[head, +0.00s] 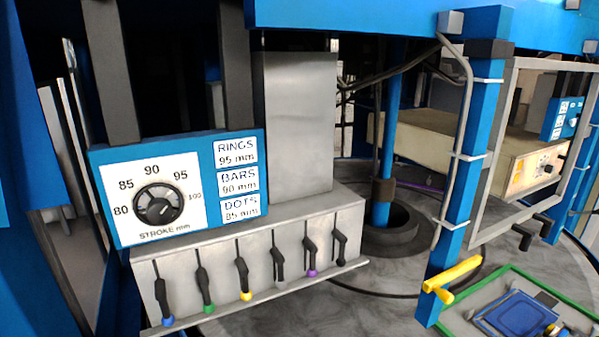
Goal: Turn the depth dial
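A round black dial (158,206) sits on a white scale plate at the left, marked from 80 to 100 and labelled "STROKE mm". No dial in view is labelled depth. The exact direction of its pointer is too small to tell. The plate is on a blue panel (213,192), which also carries labels for RINGS 95 mm, BARS 90 mm and DOTS 85 mm. Neither of my grippers shows in the head view, and nothing is touching the dial.
Several black levers (241,277), some with coloured tips, hang on the grey box below the panel. A blue post (463,180) and a yellow handle (452,278) stand right of it. A green-edged tray (455,313) holds a blue plate (516,313) at lower right.

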